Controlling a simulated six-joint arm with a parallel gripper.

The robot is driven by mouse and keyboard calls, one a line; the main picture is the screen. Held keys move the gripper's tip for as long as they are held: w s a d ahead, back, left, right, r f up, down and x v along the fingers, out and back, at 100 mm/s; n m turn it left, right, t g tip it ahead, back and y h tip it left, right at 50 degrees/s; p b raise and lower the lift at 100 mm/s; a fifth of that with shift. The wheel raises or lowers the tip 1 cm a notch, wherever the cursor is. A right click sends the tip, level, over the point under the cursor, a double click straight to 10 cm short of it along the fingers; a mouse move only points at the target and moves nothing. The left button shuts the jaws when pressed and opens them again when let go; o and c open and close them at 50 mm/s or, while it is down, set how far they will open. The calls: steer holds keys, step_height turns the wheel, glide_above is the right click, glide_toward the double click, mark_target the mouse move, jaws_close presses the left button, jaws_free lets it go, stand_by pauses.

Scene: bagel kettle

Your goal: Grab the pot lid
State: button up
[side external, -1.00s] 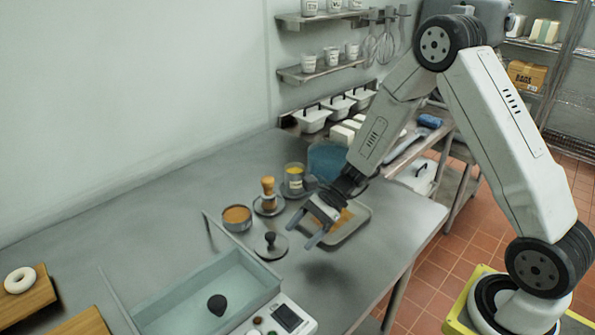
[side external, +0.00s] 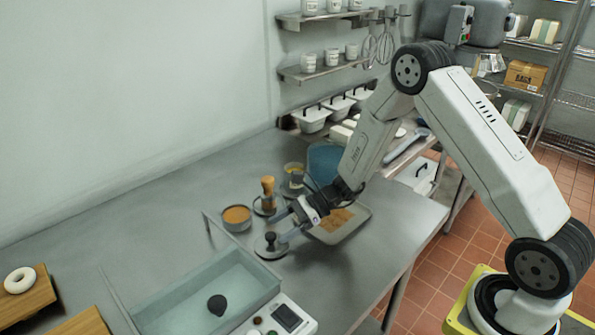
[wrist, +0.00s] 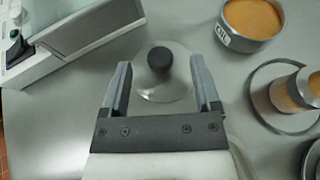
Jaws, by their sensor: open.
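The pot lid (side external: 270,246) is a small round lid with a black knob, lying flat on the steel table. In the wrist view the lid (wrist: 164,90) shows as a clear or pale disc with its dark knob standing up. My gripper (side external: 280,228) is open and empty, low over the table beside the lid. In the wrist view my gripper's fingers (wrist: 160,75) point toward the lid, one on each side, with the knob between and slightly beyond the tips. I cannot tell whether the fingers touch the lid.
A kettle basin (side external: 205,295) with a control panel (side external: 285,318) stands in front.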

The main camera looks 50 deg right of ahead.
mark_target(271, 234)
steer(key=shift+a, duration=0.1)
steer(key=shift+x, duration=2.55)
steer(key=shift+f, duration=0.15)
steer(key=shift+c, duration=0.2)
jaws_close()
